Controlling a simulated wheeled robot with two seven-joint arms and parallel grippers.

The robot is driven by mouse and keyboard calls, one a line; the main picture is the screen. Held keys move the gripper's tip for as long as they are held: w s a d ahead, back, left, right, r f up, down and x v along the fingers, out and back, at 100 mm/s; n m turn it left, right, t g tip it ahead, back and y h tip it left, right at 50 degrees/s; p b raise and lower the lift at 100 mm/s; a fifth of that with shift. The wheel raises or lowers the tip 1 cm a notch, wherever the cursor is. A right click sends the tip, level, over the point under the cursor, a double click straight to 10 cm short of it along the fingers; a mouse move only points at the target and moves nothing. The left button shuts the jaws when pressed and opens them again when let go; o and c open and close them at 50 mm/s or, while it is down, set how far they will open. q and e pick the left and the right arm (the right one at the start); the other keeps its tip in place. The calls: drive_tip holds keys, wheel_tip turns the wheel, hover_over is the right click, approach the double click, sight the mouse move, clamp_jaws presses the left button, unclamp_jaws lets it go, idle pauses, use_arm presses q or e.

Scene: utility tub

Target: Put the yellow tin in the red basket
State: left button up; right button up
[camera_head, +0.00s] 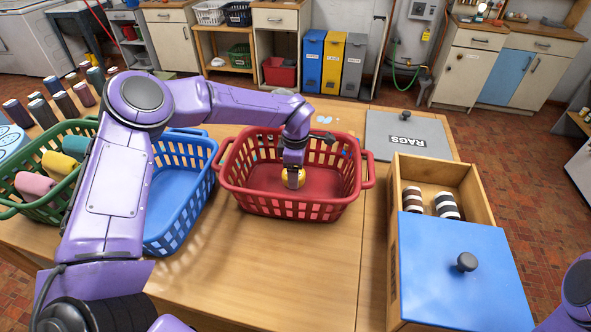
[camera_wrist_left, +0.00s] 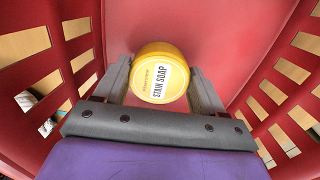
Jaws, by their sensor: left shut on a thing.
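The yellow tin (camera_wrist_left: 160,75), labelled "STAIN SOAP", is between the fingers of my left gripper (camera_wrist_left: 162,85) in the left wrist view. My left gripper is shut on it. In the head view, the left arm reaches down into the red basket (camera_head: 290,205), and the tin (camera_head: 293,178) shows at the fingertips, inside the basket walls. I cannot tell whether the tin touches the basket floor. The basket is otherwise empty where I can see. My right gripper is out of the head view; only part of my right arm shows at the lower right corner.
A blue basket (camera_head: 166,236) stands left of the red one, and a green basket (camera_head: 20,208) with folded cloths is further left. At right is a wooden box (camera_head: 469,185) with striped rolls and a blue lid (camera_head: 455,270). A grey "RAGS" lid (camera_head: 408,136) lies behind.

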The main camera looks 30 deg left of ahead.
use_arm(q)
drive_tip(key=shift+s+f, duration=0.1)
drive_tip(key=shift+f, duration=0.15)
drive_tip(key=o, duration=1.1)
drive_tip(key=shift+r, duration=0.6)
wheel_tip(320, 180, up, 11)
drive_tip(key=shift+r+b, duration=0.1)
drive_tip(key=shift+b, duration=0.75)
